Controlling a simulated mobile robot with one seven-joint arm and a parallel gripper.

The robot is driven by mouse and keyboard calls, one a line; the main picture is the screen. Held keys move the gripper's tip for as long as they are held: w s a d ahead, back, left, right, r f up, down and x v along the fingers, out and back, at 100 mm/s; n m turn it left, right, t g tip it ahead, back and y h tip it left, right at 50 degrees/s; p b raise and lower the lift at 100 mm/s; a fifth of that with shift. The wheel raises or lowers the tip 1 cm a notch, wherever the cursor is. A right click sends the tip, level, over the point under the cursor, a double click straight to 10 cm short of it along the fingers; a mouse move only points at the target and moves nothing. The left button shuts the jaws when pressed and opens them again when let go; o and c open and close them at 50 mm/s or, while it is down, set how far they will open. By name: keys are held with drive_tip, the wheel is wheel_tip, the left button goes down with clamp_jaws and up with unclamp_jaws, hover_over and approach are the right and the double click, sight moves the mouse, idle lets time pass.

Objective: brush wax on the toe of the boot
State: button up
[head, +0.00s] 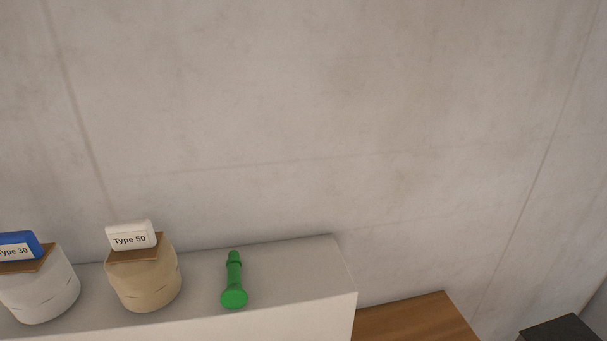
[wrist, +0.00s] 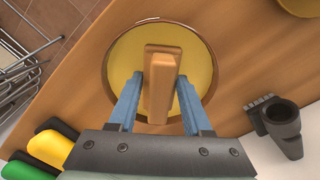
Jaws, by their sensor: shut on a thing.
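My gripper (wrist: 160,105) shows in the wrist view, its two blue fingers closed on the sides of a wooden block-shaped piece (wrist: 160,80), which looks like the brush handle. Below it is a round yellow disc with a thin rim (wrist: 120,65), which may be the wax in its tin; I cannot tell whether the wooden piece touches it. The underside of the wooden piece is hidden. I cannot make out the boot in either view. My gripper does not show in the head view.
A wooden surface (wrist: 245,65) lies under the disc. A dark ring-shaped fitting (wrist: 282,122) is at right; black, yellow and green handles (wrist: 50,150) are at lower left. In the head view, a white ledge (head: 310,265) bears two labelled containers (head: 143,275) and a green object (head: 234,285).

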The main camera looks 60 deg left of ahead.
drive_tip(key=shift+r+p, duration=3.55)
drive_tip(key=shift+p, duration=0.1)
drive_tip(key=shift+f, duration=0.1)
drive_tip(key=w+d+m+b, duration=0.2)
drive_tip(key=w+d+b, duration=0.4)
drive_tip(key=d, duration=0.3)
drive_tip(key=w+d+r+m+b, duration=0.1)
drive_tip(key=w+d+m+b, duration=0.1)
drive_tip(key=w+d+b, duration=0.4)
drive_tip(key=d+b, duration=0.1)
drive_tip(key=d, duration=0.2)
drive_tip(key=shift+w+m+b, duration=0.25)
drive_tip(key=shift+m+b, duration=0.05)
drive_tip(key=shift+m, duration=0.1)
drive_tip(key=shift+a, duration=0.15)
